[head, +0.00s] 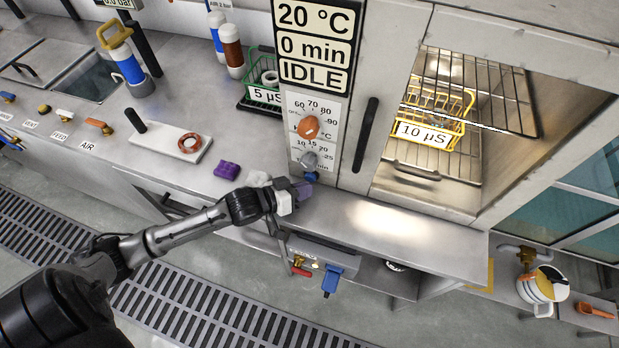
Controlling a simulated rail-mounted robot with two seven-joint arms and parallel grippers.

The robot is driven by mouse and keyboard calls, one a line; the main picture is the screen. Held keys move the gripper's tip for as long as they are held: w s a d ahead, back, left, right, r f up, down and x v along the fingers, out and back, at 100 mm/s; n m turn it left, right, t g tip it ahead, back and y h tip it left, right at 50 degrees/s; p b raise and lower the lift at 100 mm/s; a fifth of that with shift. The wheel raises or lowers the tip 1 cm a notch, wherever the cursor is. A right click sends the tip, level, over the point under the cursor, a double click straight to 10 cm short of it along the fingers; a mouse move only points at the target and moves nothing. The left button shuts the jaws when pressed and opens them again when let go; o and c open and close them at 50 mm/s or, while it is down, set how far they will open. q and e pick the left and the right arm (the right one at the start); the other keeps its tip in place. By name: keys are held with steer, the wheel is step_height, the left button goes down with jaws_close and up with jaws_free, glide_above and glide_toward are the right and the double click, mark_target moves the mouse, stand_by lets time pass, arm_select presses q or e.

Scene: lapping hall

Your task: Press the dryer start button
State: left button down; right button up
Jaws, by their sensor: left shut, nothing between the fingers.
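The dryer (385,60) stands at the right with its control panel (300,104) on the left of its front. Its display (314,45) reads 20 °C, 0 min and IDLE. Below it are an orange temperature knob (308,127) and a grey minute knob (308,160). A small blue button (312,177) is at the bottom of the panel, partly hidden by my gripper. My left gripper (301,189) is shut and empty, its tips just in front of the button. I cannot tell whether they touch it. My right gripper is out of view.
A yellow basket (463,106) labelled 10 µS sits on wire racks inside the dryer. A black handle (365,135) is beside the panel. On the counter are a purple block (227,170), a white plate with a reddish ring (179,144), and bottles (233,52).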

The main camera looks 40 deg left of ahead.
mark_target(296, 216)
arm_select(q)
steer(key=shift+w+a, duration=0.2)
steer(key=shift+w, duration=0.25)
stand_by(0.5)
steer(key=shift+s+p, duration=0.1)
steer(key=shift+p, duration=0.2)
steer(key=shift+s+d+r+p, duration=0.15)
steer(key=shift+s+d+p, duration=0.1)
steer(key=shift+s+p, duration=0.3)
steer(key=shift+s+d, duration=0.1)
steer(key=shift+s, duration=0.1)
steer(key=shift+p, duration=0.3)
steer(key=shift+s+d, duration=0.1)
steer(key=shift+s, duration=0.15)
steer(key=shift+s+d+p, duration=0.25)
steer(key=shift+s+p, duration=0.35)
steer(key=shift+s+d+p, duration=0.2)
steer(key=shift+s+p, duration=0.35)
steer(key=shift+p, duration=0.05)
steer(key=shift+s+d+p, duration=0.35)
steer(key=shift+s+p, duration=0.25)
steer(key=shift+s, duration=0.3)
